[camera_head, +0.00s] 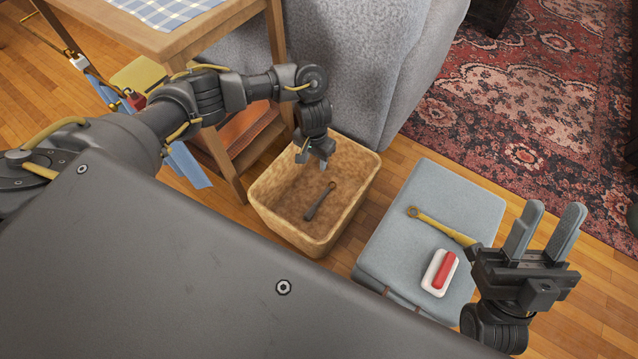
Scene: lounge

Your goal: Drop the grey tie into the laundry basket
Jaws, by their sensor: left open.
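The grey tie (318,203) is a thin dark grey strip with a looped end. It lies inside the tan laundry basket (260,203), on the basket's floor. My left gripper (315,160) is open and empty over the back part of the basket, apart from the tie. My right gripper (545,232) is at the right, by the near right side of the grey ottoman, with its fingers apart and nothing visible between them.
A grey sofa (350,50) stands behind the basket. A wooden table (190,30) stands behind my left arm.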

